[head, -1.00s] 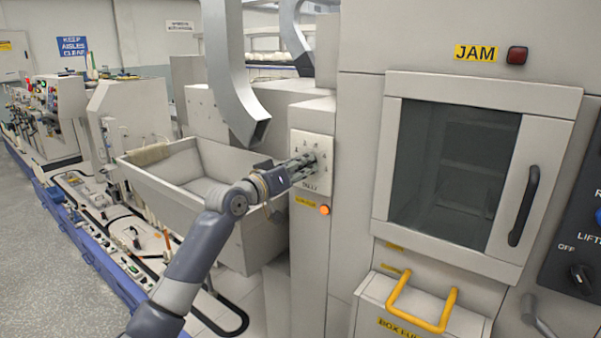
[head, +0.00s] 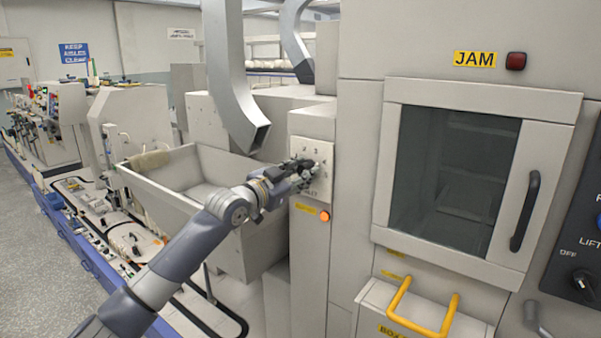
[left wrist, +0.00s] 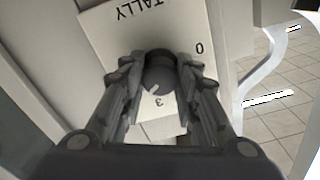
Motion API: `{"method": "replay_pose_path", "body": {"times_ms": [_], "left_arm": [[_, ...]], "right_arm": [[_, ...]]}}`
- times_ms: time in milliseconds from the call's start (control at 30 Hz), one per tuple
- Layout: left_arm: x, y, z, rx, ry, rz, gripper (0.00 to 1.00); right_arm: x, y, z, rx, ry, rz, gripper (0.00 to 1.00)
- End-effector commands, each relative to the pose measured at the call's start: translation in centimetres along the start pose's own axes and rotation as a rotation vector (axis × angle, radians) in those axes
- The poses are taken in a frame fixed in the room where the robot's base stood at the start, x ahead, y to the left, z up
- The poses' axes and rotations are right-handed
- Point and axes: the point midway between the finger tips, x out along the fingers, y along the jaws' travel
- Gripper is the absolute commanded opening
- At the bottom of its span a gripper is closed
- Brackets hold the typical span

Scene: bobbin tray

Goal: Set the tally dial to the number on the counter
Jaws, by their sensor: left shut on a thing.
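The tally dial is a dark round knob (left wrist: 159,76) on a pale plate marked TALLY (left wrist: 118,38). The plate (head: 312,148) also shows in the head view, on the side of a grey cabinet. My left gripper (head: 304,172) is at the plate. In the left wrist view its fingers (left wrist: 160,85) are shut on the knob, one on each side. A pale mark on the knob's lower side points roughly toward an upside-down 3; a 0 shows to the right. The other numbers are partly hidden by my fingers. No counter reading is legible. My right gripper is out of view.
An orange lit button (head: 324,216) is below the plate. A grey chute (head: 235,100) hangs close above my left wrist, over a pale bin (head: 170,183). To the right are a windowed door (head: 548,150) and a yellow handle (head: 402,292).

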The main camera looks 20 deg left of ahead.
Motion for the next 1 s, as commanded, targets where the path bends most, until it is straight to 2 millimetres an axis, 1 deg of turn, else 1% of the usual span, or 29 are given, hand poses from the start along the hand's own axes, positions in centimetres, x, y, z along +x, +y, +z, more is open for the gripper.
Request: {"method": "replay_pose_path", "body": {"times_ms": [33,300,700,733,800,1000], "left_arm": [[0.02,0.11,0.33,0.016,-0.008,0.003,0.06],[0.04,0.19,0.38,0.065,-0.007,0.004,0.06],[0.03,0.21,0.40,0.068,-0.008,0.004,0.06],[0.03,0.20,0.40,0.068,-0.007,0.004,0.36],[0.03,0.18,0.36,0.068,-0.007,0.003,0.50],[0.02,0.10,0.18,0.068,-0.003,0.002,0.50]], "right_arm": [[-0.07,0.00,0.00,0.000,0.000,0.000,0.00],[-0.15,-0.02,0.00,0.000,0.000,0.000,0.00],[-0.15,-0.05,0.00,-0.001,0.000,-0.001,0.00],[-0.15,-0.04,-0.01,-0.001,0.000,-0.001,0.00],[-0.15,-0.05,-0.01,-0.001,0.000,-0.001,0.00],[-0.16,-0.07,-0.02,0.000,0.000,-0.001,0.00]]}}
